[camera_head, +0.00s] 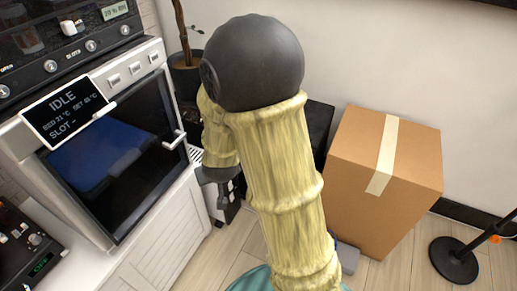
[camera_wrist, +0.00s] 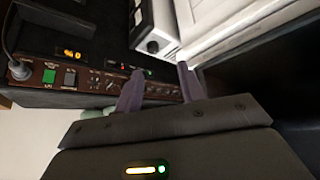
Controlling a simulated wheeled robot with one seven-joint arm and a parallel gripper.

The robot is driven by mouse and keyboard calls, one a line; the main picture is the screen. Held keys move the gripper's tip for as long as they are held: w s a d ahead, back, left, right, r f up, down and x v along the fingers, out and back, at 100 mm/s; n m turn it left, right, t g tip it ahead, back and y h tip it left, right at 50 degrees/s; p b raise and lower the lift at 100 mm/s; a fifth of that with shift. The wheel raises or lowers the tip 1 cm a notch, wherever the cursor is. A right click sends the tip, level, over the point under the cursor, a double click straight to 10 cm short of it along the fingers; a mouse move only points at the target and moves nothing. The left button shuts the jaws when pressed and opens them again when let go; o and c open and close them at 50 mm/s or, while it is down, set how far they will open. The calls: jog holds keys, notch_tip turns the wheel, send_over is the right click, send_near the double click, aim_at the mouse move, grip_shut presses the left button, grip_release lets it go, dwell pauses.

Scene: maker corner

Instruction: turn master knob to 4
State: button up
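I cannot tell for sure which knob is the master knob. In the wrist view a brown panel (camera_wrist: 100,80) carries a green switch, a dark switch and several small knobs. It passes behind my gripper's fingers. In the head view my arm hides most of the gripper. A dark unit with small knobs (camera_head: 35,239) and a green display sits at the lower left.
A white machine with a dark window (camera_head: 125,150) and a sign reading IDLE (camera_head: 68,108) stands at the left. Above it is a dark panel with round knobs (camera_head: 50,66). A cardboard box (camera_head: 350,190) and a black stand base (camera_head: 454,262) are on the floor at the right.

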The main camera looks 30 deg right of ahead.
jog(key=w+d+f+n+t+h+b, duration=0.1)
jog(key=d+f+t+h+b, duration=0.1)
jog(key=h, duration=0.4)
jog(key=w+d+f+t+h+b, duration=0.2)
jog(key=d+f+h, duration=0.2)
jog(key=f+h, duration=0.3)
jog(key=shift+d+f+n+b, duration=0.15)
jog(key=shift+d+n+b, duration=0.05)
jog(key=shift+n+b, duration=0.2)
jog(key=b+x, duration=0.6)
jog(key=x, duration=1.1)
jog(key=shift+d+r, duration=0.2)
jog(key=shift+r, duration=0.05)
